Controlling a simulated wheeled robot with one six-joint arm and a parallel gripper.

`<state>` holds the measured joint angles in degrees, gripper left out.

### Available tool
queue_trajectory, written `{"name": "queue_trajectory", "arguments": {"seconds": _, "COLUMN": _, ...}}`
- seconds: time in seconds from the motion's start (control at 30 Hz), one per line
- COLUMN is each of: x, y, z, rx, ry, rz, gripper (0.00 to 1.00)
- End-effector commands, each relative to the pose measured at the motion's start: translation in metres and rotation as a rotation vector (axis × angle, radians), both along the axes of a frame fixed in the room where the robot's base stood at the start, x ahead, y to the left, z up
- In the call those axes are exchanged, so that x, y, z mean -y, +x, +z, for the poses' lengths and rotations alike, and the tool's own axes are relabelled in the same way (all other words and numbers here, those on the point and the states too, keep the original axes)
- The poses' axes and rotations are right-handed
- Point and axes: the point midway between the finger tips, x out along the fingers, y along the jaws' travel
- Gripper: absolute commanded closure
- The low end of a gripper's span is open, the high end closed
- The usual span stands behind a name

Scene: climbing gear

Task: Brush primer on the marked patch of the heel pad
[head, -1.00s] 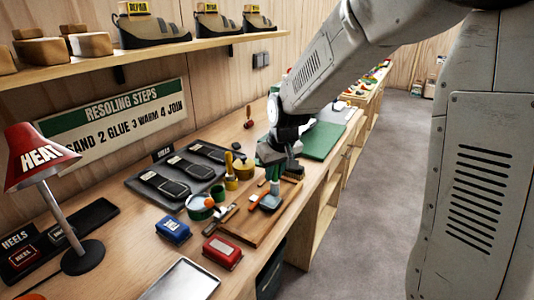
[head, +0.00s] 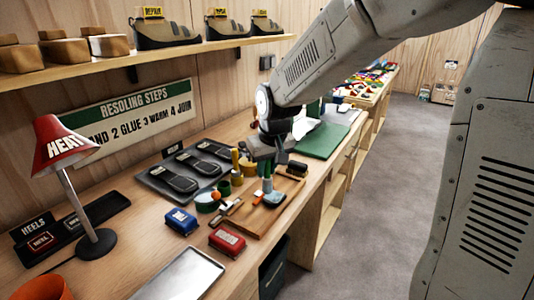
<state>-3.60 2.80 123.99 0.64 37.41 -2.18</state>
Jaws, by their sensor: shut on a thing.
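My gripper (head: 266,153) is over the wooden work board on the bench, pointing down. It is shut on a slim teal-handled tool, which looks like the brush (head: 267,184). The tool hangs upright below the jaws. Its tip is close to a small light-blue piece (head: 275,198) on the board; I cannot tell whether they touch. A dark block (head: 298,166) lies at the board's far end. I cannot make out which piece is the heel pad or see a marked patch.
A blue box (head: 181,221) and a red box (head: 227,240) stand in front, near a metal tray (head: 188,277). A dark tray (head: 152,181) of soles lies behind. A green mat (head: 319,141) lies beyond.

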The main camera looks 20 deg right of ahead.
Motion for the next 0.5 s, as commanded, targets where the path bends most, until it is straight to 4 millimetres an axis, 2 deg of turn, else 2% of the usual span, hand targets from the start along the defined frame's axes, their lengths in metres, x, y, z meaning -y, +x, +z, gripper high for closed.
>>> {"name": "queue_trajectory", "arguments": {"seconds": 0.5, "x": -0.002, "y": 0.0, "z": 0.044, "rx": 0.002, "ry": 0.0, "rz": 0.003, "gripper": 1.0}}
